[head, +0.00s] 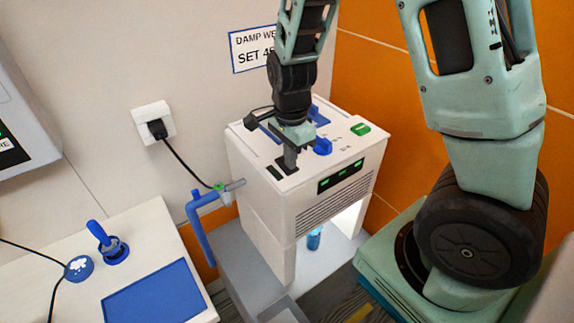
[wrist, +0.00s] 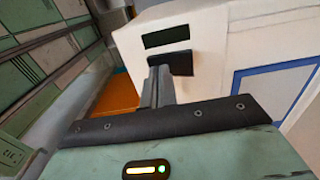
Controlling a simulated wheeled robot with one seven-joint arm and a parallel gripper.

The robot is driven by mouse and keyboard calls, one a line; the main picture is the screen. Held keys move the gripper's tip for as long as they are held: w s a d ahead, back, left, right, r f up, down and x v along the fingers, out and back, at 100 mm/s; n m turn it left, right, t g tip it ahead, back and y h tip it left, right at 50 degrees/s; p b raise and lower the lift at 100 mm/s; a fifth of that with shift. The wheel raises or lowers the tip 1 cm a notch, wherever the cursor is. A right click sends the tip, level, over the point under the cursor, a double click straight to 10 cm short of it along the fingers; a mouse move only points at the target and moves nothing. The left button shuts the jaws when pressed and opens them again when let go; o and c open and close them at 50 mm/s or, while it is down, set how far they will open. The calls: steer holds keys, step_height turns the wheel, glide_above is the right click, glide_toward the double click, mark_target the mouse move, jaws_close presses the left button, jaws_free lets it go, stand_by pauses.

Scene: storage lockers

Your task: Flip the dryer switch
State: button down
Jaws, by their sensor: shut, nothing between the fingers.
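The dryer (head: 300,195) is a white box with a control panel on top. A black rectangular part (head: 274,172) lies at the panel's left front edge; a dark rectangle (wrist: 166,36) also shows on the white surface in the wrist view. My gripper (head: 290,166) is shut and empty, pointing down at the panel just right of that black part. In the wrist view, the fingers (wrist: 160,84) end at a dark square pad (wrist: 170,63). I cannot tell whether this pad is the switch or part of the fingertips, nor whether they touch the panel. The switch's position is unclear.
A blue knob (head: 322,146) and a green button (head: 360,129) sit on the panel right of my gripper. A display with green lights (head: 341,177) is on the front. A blue bent handle (head: 203,222) stands at left. A wall outlet (head: 154,122) holds a plug and cord.

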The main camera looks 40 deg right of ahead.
step_height(320, 180, up, 7)
steer(key=p, duration=0.6)
steer(key=shift+p, duration=0.4)
steer(key=shift+f, duration=0.1)
steer(key=s+a+f+n+b, duration=0.3)
steer(key=s+a+n+b, duration=1)
steer(key=n, duration=1.2)
steer(key=s+a, duration=0.5)
steer(key=s, duration=0.1)
steer(key=shift+n+y+b, duration=0.3)
steer(key=shift+n, duration=0.1)
